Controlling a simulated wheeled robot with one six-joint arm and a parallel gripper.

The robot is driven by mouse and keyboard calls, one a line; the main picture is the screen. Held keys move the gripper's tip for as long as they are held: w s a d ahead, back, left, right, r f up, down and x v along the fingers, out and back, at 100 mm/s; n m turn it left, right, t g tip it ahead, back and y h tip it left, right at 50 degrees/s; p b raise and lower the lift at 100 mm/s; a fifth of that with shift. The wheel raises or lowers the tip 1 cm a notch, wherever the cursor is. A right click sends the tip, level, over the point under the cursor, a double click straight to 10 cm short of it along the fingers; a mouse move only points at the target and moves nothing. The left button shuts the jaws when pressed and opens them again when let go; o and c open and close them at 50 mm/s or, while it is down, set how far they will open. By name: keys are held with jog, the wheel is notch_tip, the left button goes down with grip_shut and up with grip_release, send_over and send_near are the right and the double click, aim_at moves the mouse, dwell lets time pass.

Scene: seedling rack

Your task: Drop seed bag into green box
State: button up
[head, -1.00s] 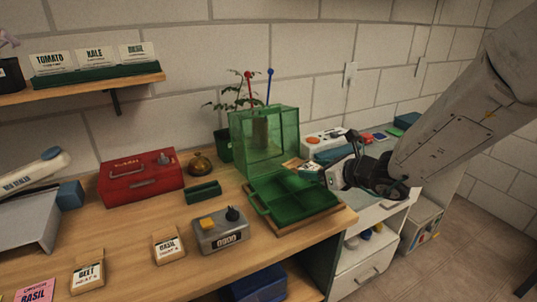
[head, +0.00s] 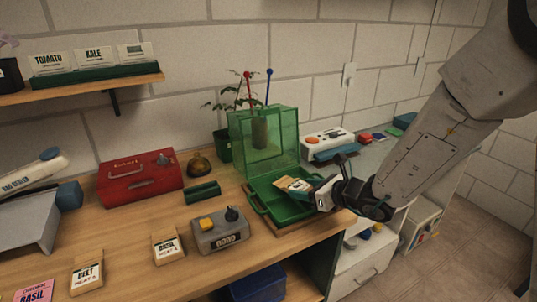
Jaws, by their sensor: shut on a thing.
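The green box (head: 283,217) stands on the wooden bench near its right end, with its clear green lid (head: 284,135) raised at the back. My gripper (head: 314,193) is at the box's right side, shut on a small tan and white seed bag (head: 291,186). The bag is over the open green tray, lying nearly flat in the jaws. I cannot tell whether it touches the tray floor. The gripper hides the bag's right end and part of the box's right rim.
A grey device with a yellow button (head: 219,232) stands left of the box. Seed bags marked BASIL (head: 167,245) and BEET (head: 87,274) stand at the front. A red case (head: 140,180), a small green tray (head: 202,192) and a potted plant (head: 223,145) are behind.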

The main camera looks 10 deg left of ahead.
jog(key=o, duration=1.1)
jog(key=v, duration=0.8)
jog(key=shift+a, duration=0.1)
